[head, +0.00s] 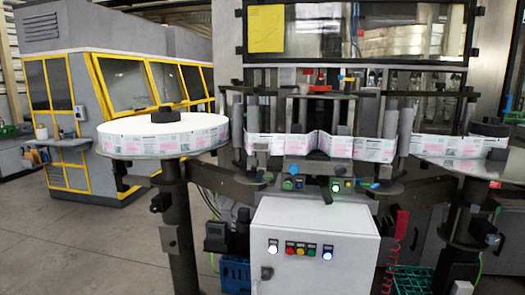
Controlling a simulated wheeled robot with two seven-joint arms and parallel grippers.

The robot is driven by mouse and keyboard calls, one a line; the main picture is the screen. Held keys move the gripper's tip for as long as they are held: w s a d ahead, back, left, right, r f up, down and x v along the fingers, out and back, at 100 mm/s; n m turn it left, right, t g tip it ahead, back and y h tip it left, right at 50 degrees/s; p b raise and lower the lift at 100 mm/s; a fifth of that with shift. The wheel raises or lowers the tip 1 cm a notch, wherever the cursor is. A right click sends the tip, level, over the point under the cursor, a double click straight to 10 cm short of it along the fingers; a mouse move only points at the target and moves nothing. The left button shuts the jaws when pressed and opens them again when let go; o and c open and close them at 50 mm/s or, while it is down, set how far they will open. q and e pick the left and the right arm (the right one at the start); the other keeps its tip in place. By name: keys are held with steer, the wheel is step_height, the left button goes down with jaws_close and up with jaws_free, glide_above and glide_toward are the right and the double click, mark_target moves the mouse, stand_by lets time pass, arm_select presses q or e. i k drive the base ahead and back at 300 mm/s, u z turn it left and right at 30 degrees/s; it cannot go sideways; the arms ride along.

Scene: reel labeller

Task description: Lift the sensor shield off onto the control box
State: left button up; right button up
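The control box (345,245) is a light grey cabinet below the labeller, with a row of coloured buttons on its front and a flat, bare top. I cannot single out the sensor shield for sure among the machine's parts. A small red part (320,88) sits on a plate above the label web (335,146), between upright posts. Small sensor units with lit lamps (336,188) sit just below the web, above the box. Neither of my grippers is in view.
A large label reel (163,135) lies on a stand at the left, and another reel (462,146) at the right. A yellow-framed machine (125,85) stands behind. A blue crate (235,272) and a green crate (412,280) flank the box. Open floor (80,245) lies left.

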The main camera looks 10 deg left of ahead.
mark_target(258, 146)
steer(key=u, duration=0.2)
steer(key=i, duration=1)
steer(key=z, duration=0.2)
